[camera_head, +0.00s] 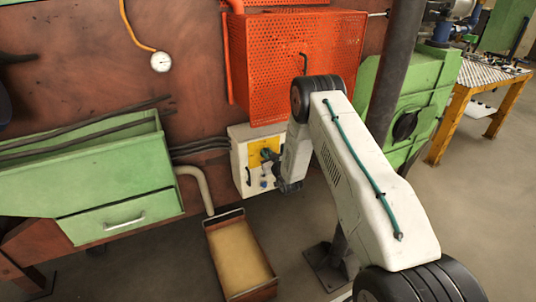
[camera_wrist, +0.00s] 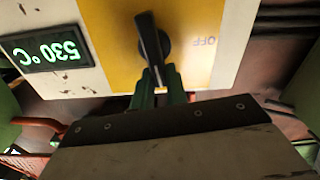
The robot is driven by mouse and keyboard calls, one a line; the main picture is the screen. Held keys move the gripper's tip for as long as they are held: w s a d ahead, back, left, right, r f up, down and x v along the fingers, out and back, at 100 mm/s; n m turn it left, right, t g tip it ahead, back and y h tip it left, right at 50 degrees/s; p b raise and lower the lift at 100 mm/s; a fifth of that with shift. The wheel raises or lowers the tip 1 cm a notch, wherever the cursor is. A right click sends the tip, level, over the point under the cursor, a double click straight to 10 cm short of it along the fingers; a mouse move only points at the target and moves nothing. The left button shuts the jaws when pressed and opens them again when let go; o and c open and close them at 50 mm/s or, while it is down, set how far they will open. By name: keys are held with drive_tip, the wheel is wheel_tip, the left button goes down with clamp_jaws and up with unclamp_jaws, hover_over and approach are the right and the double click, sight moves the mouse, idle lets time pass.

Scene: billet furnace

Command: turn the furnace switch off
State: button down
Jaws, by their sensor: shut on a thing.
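A white control box (camera_head: 241,168) with a yellow panel (camera_head: 256,150) is fixed low on the wall, below the orange cage. In the wrist view, the black switch lever (camera_wrist: 149,38) stands on the yellow panel (camera_wrist: 108,22), nearly upright in the picture and slightly tilted. The word OFF, upside down, is printed right of the lever. In the head view my gripper (camera_head: 269,155) is at the panel and hides the lever.
An orange perforated cage (camera_head: 290,60) sits above the box. A tray with a tan bottom (camera_head: 238,258) lies on the floor below. Green cabinets (camera_head: 115,217) stand left, with a green machine (camera_head: 425,95) and a dark post (camera_head: 397,70) to the right.

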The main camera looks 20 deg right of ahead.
sight(258, 154)
drive_tip(key=n, duration=0.2)
drive_tip(key=a+n, duration=0.1)
drive_tip(key=n, duration=0.2)
drive_tip(key=f+n, duration=0.1)
drive_tip(key=n, duration=0.2)
drive_tip(key=shift+a, duration=0.4)
drive_tip(key=n, duration=0.3)
drive_tip(key=f+n, duration=0.1)
drive_tip(key=shift+a+n, duration=0.25)
drive_tip(key=shift+n, duration=0.05)
drive_tip(key=shift+a+f+n, duration=0.1)
drive_tip(key=shift+f+n, duration=0.1)
drive_tip(key=shift+n, duration=0.75)
drive_tip(key=shift+f+n, duration=0.2)
drive_tip(key=shift+n, duration=0.75)
drive_tip(key=c, duration=1.4)
unclamp_jaws()
